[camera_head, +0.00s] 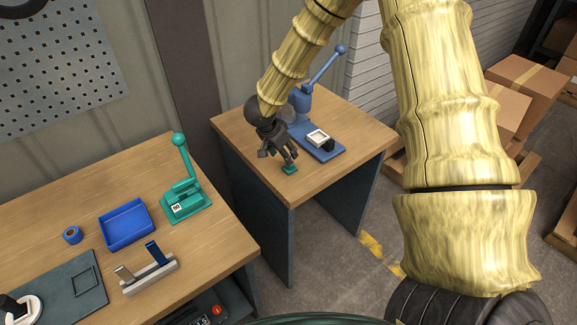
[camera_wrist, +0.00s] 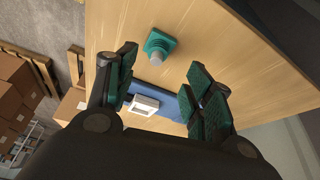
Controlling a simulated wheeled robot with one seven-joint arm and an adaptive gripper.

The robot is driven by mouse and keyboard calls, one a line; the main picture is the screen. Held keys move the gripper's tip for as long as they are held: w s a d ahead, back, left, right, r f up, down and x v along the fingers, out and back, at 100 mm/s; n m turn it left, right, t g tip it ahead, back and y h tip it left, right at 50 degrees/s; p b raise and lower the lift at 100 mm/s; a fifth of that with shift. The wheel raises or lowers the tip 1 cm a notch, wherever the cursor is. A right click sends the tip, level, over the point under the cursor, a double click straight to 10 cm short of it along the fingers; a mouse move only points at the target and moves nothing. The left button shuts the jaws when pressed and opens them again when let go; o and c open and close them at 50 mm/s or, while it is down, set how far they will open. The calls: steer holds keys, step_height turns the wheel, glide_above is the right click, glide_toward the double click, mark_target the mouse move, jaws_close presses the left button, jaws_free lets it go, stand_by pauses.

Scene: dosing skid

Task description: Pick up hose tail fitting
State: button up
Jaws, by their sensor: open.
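The hose tail fitting is most likely the small green piece with a square base and a grey round stub (camera_wrist: 159,46), standing on the wooden table. In the head view its green base (camera_head: 289,169) shows near the table's left front part, just below my gripper's fingertips. My gripper (camera_head: 279,154) is open and empty above the table. In the wrist view my gripper's two green-padded fingers (camera_wrist: 168,82) are spread wide. The fitting shows between and beyond them, nearer the left finger, and appears apart from both.
A blue lever press (camera_head: 318,145) with a white square part (camera_wrist: 145,104) stands on the same table, close behind my gripper. The left bench (camera_head: 219,246) holds a green lever press (camera_head: 186,201), a blue tray (camera_head: 127,226) and a two-post stand (camera_head: 150,278). Cardboard boxes (camera_head: 524,78) stand at right.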

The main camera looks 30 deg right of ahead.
mark_target(290, 167)
steer(key=shift+w+d+f, duration=0.15)
steer(key=shift+d+f, duration=0.05)
steer(key=shift+f, duration=0.35)
steer(key=shift+s+d+f+p, duration=0.2)
steer(key=shift+d+f+p, duration=0.15)
steer(key=shift+f+p, duration=0.25)
steer(key=shift+p+x, duration=0.35)
steer(key=shift+x, duration=1.5)
steer(key=shift+c, duration=0.2)
steer(key=c, duration=1.1)
